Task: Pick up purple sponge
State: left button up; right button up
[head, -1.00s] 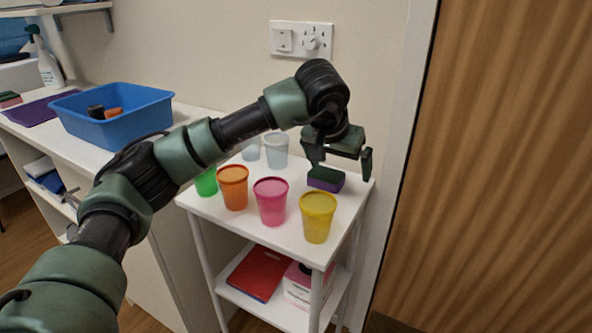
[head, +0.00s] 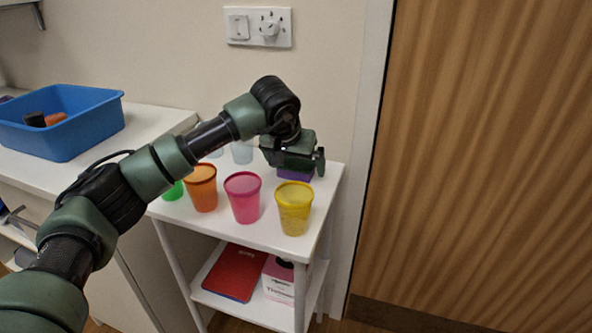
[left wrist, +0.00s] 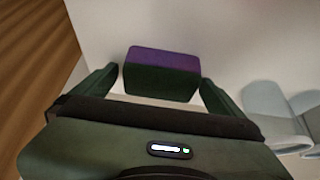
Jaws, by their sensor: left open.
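The purple sponge (head: 296,174) has a dark green side and lies on the top of the small white table, near its back right. My left gripper (head: 294,166) is over the sponge in the head view and hides much of it. The left gripper is open. My right gripper is not in view.
Yellow (head: 294,209), pink (head: 243,198), orange (head: 201,188) and green (head: 173,191) cups stand on the small table (head: 258,234), with pale clear cups behind. A blue tub (head: 62,142) is on the counter at left. A wooden door (head: 480,150) fills the right.

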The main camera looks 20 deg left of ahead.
aim_at(296, 163)
pick_arm(q)
jog(key=c, duration=1.3)
jog(key=shift+r, duration=0.1)
jog(key=shift+c, duration=0.2)
